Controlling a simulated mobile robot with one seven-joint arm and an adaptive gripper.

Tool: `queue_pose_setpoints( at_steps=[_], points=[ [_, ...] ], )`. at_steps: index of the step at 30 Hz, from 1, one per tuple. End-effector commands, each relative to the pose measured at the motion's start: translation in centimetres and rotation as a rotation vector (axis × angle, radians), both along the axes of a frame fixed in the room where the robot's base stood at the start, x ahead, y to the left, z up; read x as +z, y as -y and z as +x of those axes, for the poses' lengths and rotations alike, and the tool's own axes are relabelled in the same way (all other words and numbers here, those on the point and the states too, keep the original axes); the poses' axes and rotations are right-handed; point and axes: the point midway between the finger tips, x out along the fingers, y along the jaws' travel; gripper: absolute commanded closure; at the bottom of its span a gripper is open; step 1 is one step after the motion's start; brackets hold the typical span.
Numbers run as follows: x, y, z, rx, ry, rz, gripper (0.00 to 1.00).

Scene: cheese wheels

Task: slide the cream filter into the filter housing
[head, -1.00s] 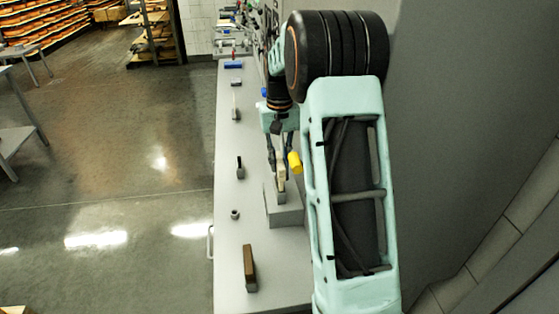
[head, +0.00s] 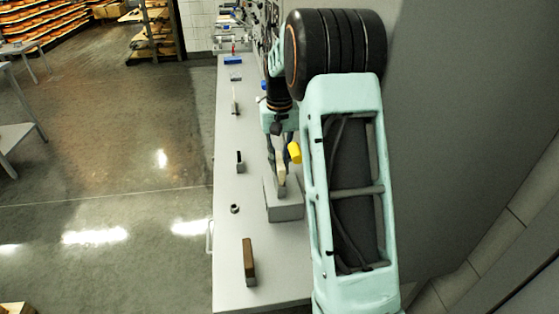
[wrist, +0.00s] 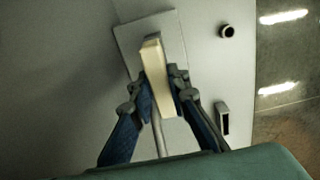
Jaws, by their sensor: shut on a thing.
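The cream filter (wrist: 158,77) is a thin pale bar, gripped between the two blue-padded fingers of my gripper (wrist: 160,83) in the wrist view. In the head view my gripper (head: 281,163) points down over the filter housing (head: 285,209), a grey block on the bench. The filter (head: 282,174) is upright, with its lower end at the top of the housing. The housing (wrist: 128,38) lies beyond the filter in the wrist view, with a small grey upright part by the filter's far end. I cannot tell whether the filter's lower end is inside the slot.
The grey bench (head: 228,190) also carries a brown block (head: 249,262), a small dark ring (head: 235,209) and a black-and-grey piece (head: 240,161). A yellow cylinder (head: 294,152) is close to my gripper's right. A wall borders my arm on the right.

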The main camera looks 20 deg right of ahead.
Motion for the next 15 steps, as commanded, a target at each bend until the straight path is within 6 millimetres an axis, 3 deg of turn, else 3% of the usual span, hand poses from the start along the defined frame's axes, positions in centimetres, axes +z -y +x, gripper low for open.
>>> queue_pose_setpoints(
  at_steps=[15],
  points=[
    [-1.4,0.0,0.0,0.000,-0.001,0.000,1.00]
  ],
)
